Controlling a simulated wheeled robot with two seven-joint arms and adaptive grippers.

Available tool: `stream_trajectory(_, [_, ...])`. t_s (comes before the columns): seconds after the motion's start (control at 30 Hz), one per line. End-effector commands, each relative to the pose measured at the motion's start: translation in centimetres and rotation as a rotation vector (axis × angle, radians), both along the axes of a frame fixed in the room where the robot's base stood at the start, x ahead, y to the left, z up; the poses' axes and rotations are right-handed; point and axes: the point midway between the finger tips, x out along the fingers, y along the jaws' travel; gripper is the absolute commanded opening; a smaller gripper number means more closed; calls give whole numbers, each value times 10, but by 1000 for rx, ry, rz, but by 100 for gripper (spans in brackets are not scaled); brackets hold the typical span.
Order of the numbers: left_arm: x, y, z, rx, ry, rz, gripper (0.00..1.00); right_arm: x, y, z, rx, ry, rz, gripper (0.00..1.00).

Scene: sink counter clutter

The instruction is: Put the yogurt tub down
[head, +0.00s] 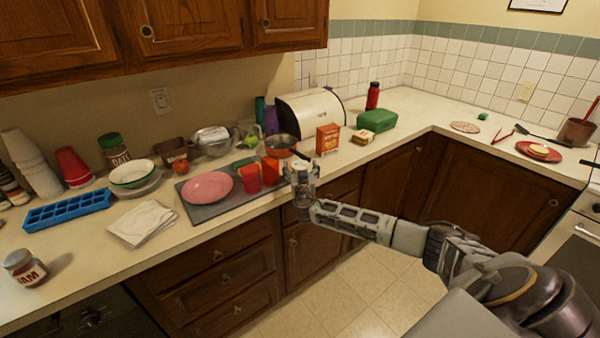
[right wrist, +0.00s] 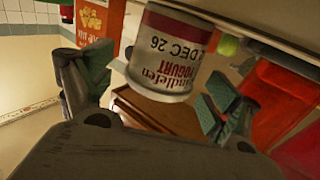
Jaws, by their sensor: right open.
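The yogurt tub (right wrist: 172,55) is white with red and dark lettering and a date, and it shows large in the right wrist view. My right gripper (right wrist: 150,95) is open, with a green-padded finger on either side of the tub and a visible gap at each. In the head view my right gripper (head: 301,174) is at the counter's front edge, just right of the red cups, and mostly hides the tub. I cannot tell whether the tub's base touches the counter. My left gripper is not in view.
A green container (head: 376,121) stands further right. The counter (head: 420,115) near the corner has free room.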

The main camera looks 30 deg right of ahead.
Motion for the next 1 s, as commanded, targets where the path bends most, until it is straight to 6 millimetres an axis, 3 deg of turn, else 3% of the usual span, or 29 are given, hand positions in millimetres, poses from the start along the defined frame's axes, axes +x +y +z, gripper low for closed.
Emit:
stream_trajectory(0.17, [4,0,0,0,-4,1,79,0,0,0,0,0,0,88])
stream_trajectory(0.6, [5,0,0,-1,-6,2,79,0,0,0,-1,0,0,32])
stream_trajectory(1.0, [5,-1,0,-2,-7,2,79,0,0,5,0,-1,-1,30])
